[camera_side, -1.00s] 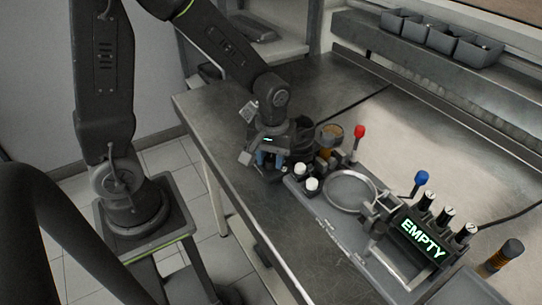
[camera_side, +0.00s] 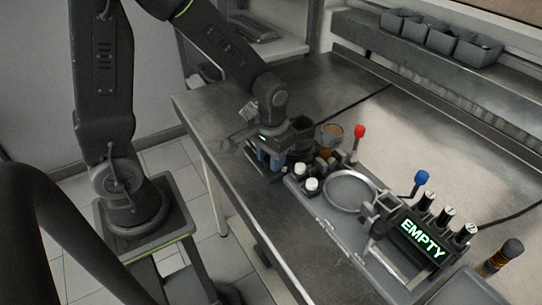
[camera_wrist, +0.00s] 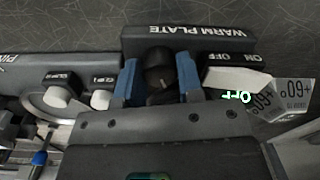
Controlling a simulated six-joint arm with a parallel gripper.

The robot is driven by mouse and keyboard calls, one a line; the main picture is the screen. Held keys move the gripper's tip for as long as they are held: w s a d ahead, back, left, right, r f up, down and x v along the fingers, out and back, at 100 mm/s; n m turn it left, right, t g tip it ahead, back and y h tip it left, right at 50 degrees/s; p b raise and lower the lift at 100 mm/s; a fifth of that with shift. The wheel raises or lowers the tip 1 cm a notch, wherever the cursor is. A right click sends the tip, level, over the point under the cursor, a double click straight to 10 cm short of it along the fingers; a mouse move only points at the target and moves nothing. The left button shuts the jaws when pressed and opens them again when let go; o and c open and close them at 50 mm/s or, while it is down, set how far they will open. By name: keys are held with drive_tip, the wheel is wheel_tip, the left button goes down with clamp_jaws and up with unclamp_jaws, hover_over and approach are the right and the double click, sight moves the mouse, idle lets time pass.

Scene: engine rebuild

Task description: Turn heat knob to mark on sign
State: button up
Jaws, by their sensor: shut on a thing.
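The black heat knob (camera_wrist: 158,60) sits on the front of the dark box labelled "WARM PLATE" (camera_wrist: 230,38) in the wrist view. My gripper (camera_wrist: 157,78) has its blue fingers on either side of the knob and is shut on it. A pale sign (camera_wrist: 293,92) with "+60" printed on its faces stands at the right of the wrist view. In the side view my gripper (camera_side: 268,158) is low over the bench at the left end of the equipment; the knob is hidden there.
Beside the knob are an ON/OFF label, a white switch (camera_wrist: 238,79) and green "OFF" lettering. White-capped buttons (camera_side: 312,184), a red-knobbed lever (camera_side: 359,132), a blue-knobbed lever (camera_side: 421,178) and an "EMPTY" display (camera_side: 423,238) stand to the right. The bench's front left is clear.

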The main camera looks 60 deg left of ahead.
drive_tip(key=shift+m, duration=2)
drive_tip(key=o, duration=0.6)
drive_tip(key=shift+o, duration=0.2)
wheel_tip(320, 180, up, 14)
drive_tip(key=shift+d, duration=0.2)
drive_tip(key=s+r+n+t, duration=0.1)
drive_tip(key=s+r+t, duration=0.2)
drive_tip(key=s, duration=0.7)
drive_tip(key=shift+s+d+r+t, duration=0.2)
drive_tip(key=shift+d+t, duration=0.25)
drive_tip(key=shift+t, duration=0.85)
